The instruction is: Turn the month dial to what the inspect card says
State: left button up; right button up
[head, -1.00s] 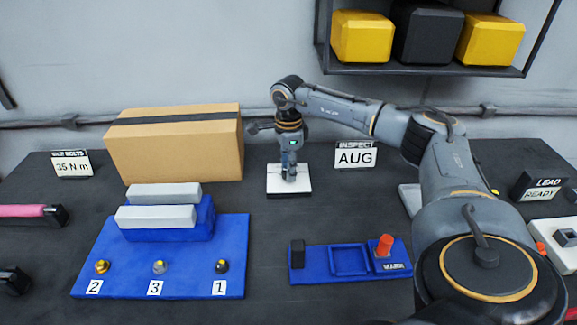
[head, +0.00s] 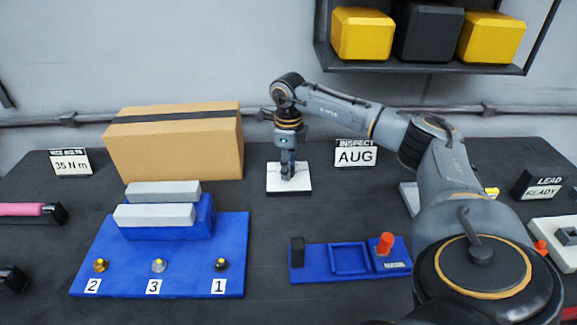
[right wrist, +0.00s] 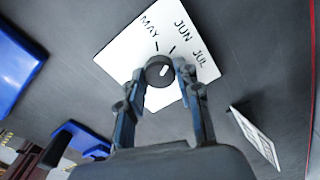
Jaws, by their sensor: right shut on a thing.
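The month dial is a white plate (head: 301,190) on the table, with a dark round knob (right wrist: 153,72) bearing a white pointer mark. In the right wrist view the plate shows MAY, JUN and JUL; its other labels are hidden. The mark slants to the upper right, roughly toward JUN or JUL; I cannot tell which exactly. My right gripper (head: 288,175) points down over the plate, its fingers (right wrist: 166,72) shut on the knob from both sides. The inspect card (head: 355,154) reads AUG and stands right of the dial. My left gripper is not in view.
A cardboard box (head: 175,158) stands left of the dial. A blue stand (head: 180,250) with several numbered knobs is at front left. A blue tray (head: 350,272) with a red peg (head: 385,243) lies in front. A LEAD READY sign (head: 540,187) is at right.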

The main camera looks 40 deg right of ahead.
jog(key=m, duration=0.4)
jog(key=shift+m, duration=0.3)
jog(key=m, duration=0.3)
jog(key=shift+m, duration=0.4)
jog(key=m, duration=0.4)
jog(key=shift+r, duration=0.1)
jog(key=m, duration=0.4)
jog(key=shift+w, duration=0.1)
jog(key=shift+m, duration=0.4)
jog(key=o, duration=1.2)
jog(key=shift+c, duration=0.2)
notch_tip(320, 180, up, 12)
